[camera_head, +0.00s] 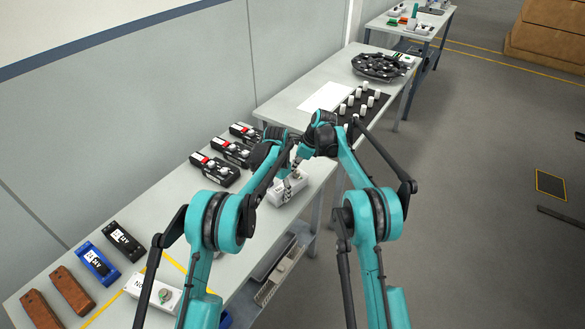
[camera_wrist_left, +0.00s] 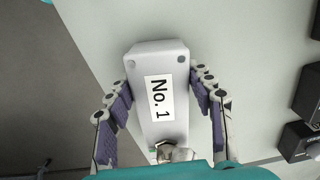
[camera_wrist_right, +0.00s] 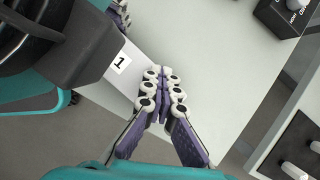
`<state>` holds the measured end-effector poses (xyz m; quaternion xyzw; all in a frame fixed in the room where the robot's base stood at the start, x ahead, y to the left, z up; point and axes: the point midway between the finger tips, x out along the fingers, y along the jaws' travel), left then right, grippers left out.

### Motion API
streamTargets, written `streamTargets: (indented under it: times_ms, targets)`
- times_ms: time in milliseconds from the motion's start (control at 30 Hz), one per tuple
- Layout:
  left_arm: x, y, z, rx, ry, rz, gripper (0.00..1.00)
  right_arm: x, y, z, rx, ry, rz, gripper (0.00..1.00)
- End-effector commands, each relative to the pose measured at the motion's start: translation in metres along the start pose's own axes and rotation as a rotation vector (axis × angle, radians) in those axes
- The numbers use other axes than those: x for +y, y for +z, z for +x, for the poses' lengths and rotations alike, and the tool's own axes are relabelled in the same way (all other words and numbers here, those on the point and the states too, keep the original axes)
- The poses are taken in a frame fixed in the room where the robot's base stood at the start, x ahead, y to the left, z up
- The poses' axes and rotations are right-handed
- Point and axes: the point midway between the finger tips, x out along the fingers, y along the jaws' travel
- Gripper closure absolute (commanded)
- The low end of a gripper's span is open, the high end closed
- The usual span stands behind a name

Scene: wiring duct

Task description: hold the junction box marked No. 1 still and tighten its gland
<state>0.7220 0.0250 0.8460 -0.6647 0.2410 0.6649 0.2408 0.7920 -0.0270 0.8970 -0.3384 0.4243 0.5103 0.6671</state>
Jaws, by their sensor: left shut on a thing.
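The white junction box (camera_wrist_left: 157,65) lies on the table with its "No. 1" label (camera_wrist_left: 159,98) facing up. My left gripper (camera_wrist_left: 162,85) is shut on it, one finger along each long side. The box also shows in the head view (camera_head: 287,192), partly behind my left arm. Its pale gland (camera_wrist_left: 178,153) is at the lower end in the left wrist view, partly cut off by my gripper body. My right gripper (camera_wrist_right: 165,76) has its fingertips close together at the "1" end of the box. The fingers hide what is between them, so a hold on the gland cannot be made out.
A second white box (camera_head: 152,292) with a gland sits at the near table end, beside brown, blue and black blocks (camera_head: 97,263). Black-and-red devices (camera_head: 214,170) stand along the wall side. Another table with a white sheet (camera_head: 326,97) stands beyond.

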Motion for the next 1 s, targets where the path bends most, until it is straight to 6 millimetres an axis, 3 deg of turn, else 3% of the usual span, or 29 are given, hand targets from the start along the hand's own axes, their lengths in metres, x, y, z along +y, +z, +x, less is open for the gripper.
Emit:
streamTargets:
  times_ms: [233,733,1000]
  targets:
    - [0.0,0.0,0.0,0.0,0.0,-0.001,0.84,-0.001,-0.001,-0.001,0.004,-0.038,0.085,1.0]
    - [-0.002,0.001,0.0,0.0,-0.002,-0.003,0.84,-0.011,-0.006,-0.003,0.022,-0.339,0.77,1.0]
    - [-0.001,0.0,0.0,0.0,-0.002,-0.002,0.84,-0.014,-0.008,-0.003,0.024,-0.382,0.872,1.0]
